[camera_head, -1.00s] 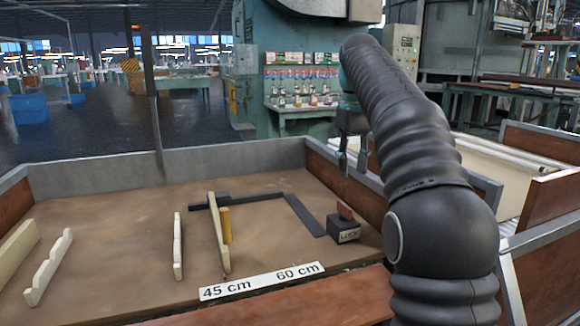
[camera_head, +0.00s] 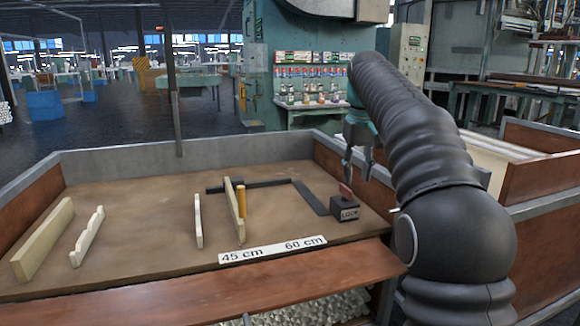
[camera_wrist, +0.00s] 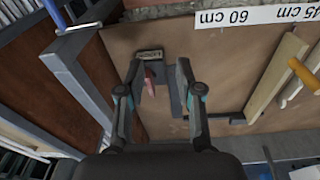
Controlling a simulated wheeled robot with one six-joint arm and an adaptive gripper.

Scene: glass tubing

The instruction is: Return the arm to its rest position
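My gripper (camera_head: 358,165) hangs from my black arm, fingers downward, at the right side of the wooden bin. Its two fingers are spread with nothing between them in the wrist view (camera_wrist: 155,72). In the head view it shows above and just right of the black block marked LOCK (camera_head: 346,212), which has a red lever (camera_head: 346,194). The block lies beyond the fingers in the wrist view, where its label (camera_wrist: 149,55) and red lever (camera_wrist: 150,80) show between them. The gripper appears apart from the block.
The bin floor (camera_head: 150,215) holds pale wooden strips (camera_head: 45,240), a yellow cylinder (camera_head: 241,202) and a dark angled bar (camera_head: 310,198). A 45 cm / 60 cm label (camera_head: 272,250) lies near the front board (camera_head: 200,286). Bin walls surround it. A machine stands behind.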

